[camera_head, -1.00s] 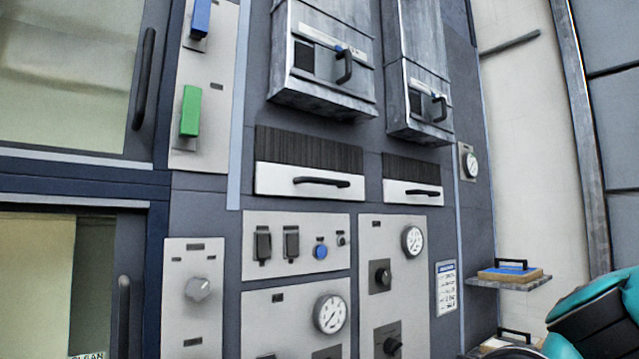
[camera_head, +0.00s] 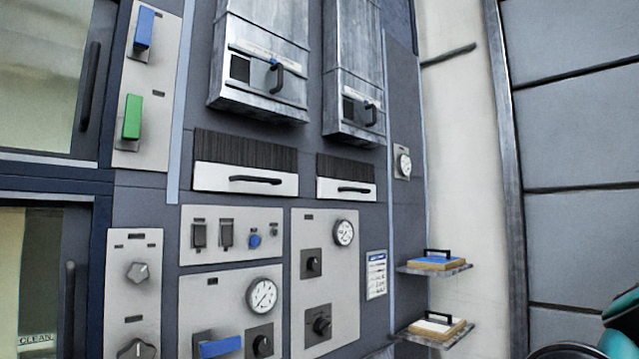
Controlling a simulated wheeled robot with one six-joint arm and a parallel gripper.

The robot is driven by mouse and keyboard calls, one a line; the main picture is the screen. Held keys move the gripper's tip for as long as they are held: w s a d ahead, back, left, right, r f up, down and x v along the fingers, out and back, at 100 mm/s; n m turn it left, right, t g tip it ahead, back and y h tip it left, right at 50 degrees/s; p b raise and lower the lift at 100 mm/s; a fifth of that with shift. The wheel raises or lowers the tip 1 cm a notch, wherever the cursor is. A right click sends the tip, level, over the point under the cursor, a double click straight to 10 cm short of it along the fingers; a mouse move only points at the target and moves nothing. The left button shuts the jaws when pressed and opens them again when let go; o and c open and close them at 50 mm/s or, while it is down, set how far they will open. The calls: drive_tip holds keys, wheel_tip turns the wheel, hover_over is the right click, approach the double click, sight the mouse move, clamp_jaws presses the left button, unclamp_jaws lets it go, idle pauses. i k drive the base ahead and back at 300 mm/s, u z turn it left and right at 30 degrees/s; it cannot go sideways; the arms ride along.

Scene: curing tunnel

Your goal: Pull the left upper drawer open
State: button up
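Two drawer-like white fronts sit side by side on the grey machine wall, each with a black bar handle below a strip of dark bristles. The left white front (camera_head: 215,178) is flush with the wall and looks shut, with its handle (camera_head: 256,180) clear. The right white front (camera_head: 330,189) also looks shut. No lower pair of drawers shows, so I cannot be sure which one the task names. A teal and black part of my arm shows at the lower right corner. My gripper is not in view, and nothing of mine touches the drawers.
Two metal hoods (camera_head: 262,45) with handles jut out above the white fronts. Below are a switch panel (camera_head: 232,250), gauges (camera_head: 263,295) and a blue lever (camera_head: 220,347). Two small shelves (camera_head: 440,270) holding handled blocks project at the right. Tall doors stand at the left.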

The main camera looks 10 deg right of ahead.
sight(206, 177)
drive_tip(key=z, duration=0.25)
drive_tip(key=i, duration=0.65)
drive_tip(key=u, duration=1.35)
